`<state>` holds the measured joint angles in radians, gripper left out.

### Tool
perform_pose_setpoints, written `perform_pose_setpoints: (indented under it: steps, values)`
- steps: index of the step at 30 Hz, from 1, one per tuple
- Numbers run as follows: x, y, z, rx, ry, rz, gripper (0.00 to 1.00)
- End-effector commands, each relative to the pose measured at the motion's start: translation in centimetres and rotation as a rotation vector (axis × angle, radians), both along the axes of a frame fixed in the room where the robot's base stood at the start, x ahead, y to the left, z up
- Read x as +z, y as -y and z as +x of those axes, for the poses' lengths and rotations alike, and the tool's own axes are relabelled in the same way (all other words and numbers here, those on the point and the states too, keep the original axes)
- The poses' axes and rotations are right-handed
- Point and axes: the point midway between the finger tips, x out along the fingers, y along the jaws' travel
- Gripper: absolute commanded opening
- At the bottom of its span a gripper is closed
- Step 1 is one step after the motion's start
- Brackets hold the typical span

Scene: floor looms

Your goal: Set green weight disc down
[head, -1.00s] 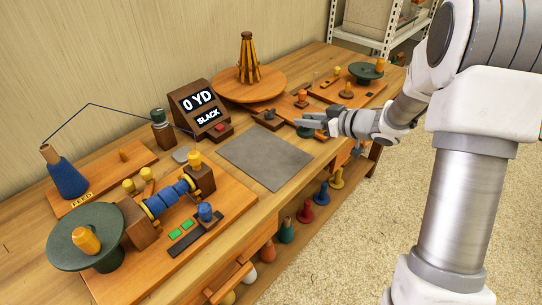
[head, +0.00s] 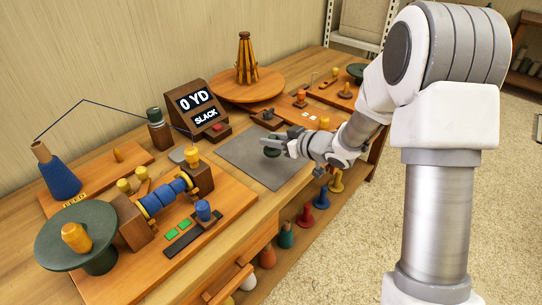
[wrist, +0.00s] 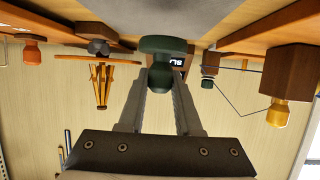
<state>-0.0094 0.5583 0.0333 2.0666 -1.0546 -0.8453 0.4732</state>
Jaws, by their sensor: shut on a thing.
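The green weight disc (wrist: 163,60) is dark green and sits between my fingertips in the wrist view. In the head view the disc (head: 271,152) shows at the tip of my gripper (head: 280,146), partly hidden by the fingers. My gripper is shut on it. They are over the right part of the grey mat (head: 245,166). I cannot tell whether the disc touches the mat or hangs just above it. In the wrist view my gripper (wrist: 160,85) has a finger on each side of the disc.
A display (head: 199,102) reading "0 YD SLACK" stands behind the mat. A loom board (head: 215,210) with a blue-wound roller lies to the left. The mat's left and front parts are bare.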

Motion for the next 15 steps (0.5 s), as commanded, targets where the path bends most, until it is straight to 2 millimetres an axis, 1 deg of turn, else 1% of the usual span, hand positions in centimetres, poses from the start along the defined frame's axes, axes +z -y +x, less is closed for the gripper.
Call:
perform_pose_setpoints:
  steps: [1,5,11,13,15]
  values:
    - [-0.2,-0.4,0.0,0.000,0.001,0.000,0.00]
    - [-1.0,-0.5,0.0,0.000,0.001,-0.001,0.00]
    - [-4.0,-0.5,0.0,0.000,0.000,-0.001,0.00]
    - [-4.3,-0.5,0.0,0.001,0.002,-0.001,0.00]
    - [-4.2,-0.5,0.0,0.000,0.003,0.000,0.00]
